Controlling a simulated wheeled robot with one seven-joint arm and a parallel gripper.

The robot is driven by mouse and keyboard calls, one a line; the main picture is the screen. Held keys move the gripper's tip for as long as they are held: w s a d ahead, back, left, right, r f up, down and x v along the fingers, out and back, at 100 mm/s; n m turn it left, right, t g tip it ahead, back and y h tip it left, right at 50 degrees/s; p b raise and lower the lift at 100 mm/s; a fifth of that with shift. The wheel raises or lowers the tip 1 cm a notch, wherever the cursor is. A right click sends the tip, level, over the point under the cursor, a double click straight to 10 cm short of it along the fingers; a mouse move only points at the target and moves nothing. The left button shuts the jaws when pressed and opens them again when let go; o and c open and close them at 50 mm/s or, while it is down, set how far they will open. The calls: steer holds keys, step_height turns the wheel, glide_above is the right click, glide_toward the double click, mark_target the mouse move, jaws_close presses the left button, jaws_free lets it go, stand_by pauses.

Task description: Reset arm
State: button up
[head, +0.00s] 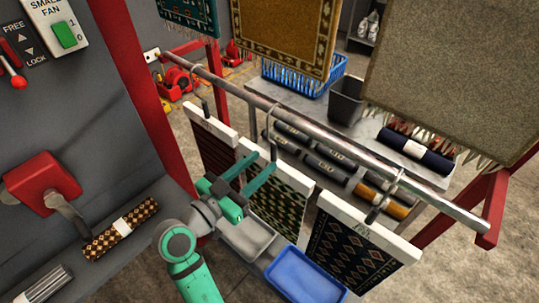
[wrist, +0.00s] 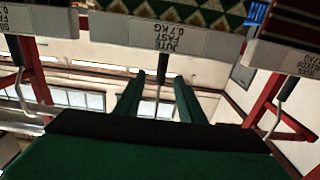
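My gripper (head: 259,166) is in front of the metal rail, by the middle hanging rug sample (head: 278,200). Its two green fingers are spread apart, and they also show in the wrist view (wrist: 160,76). Between the fingers in the wrist view is a dark hook grip (wrist: 162,60), with a gap on each side. The middle sample's pale label board (wrist: 158,36) is just beyond the fingertips. I cannot tell whether a finger touches the sample or hook.
A red sample (head: 208,143) and a dark blue sample (head: 349,248) hang on either side. The rail (head: 335,140) crosses above. Grey (head: 245,237) and blue (head: 303,276) trays are below. A control panel (head: 85,110) with a red lever box (head: 40,182) stands left.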

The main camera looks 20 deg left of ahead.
steer(key=shift+v, duration=2.2)
steer(key=s+d+f+n+g+y, duration=0.15)
steer(key=d+f+n+y, duration=0.3)
steer(key=f, duration=0.65)
steer(key=s+d+f+n+y, duration=0.2)
steer(key=d+f+n+y, duration=0.15)
steer(key=d+f, duration=0.45)
steer(key=s+d+f+m+h, duration=0.1)
steer(key=s+d, duration=0.3)
steer(key=s, duration=0.6)
steer(key=s+d+m, duration=0.3)
steer(key=s+d, duration=0.1)
steer(key=s, duration=0.7)
steer(key=shift+s+f+h, duration=0.35)
steer(key=shift+f+h, duration=0.05)
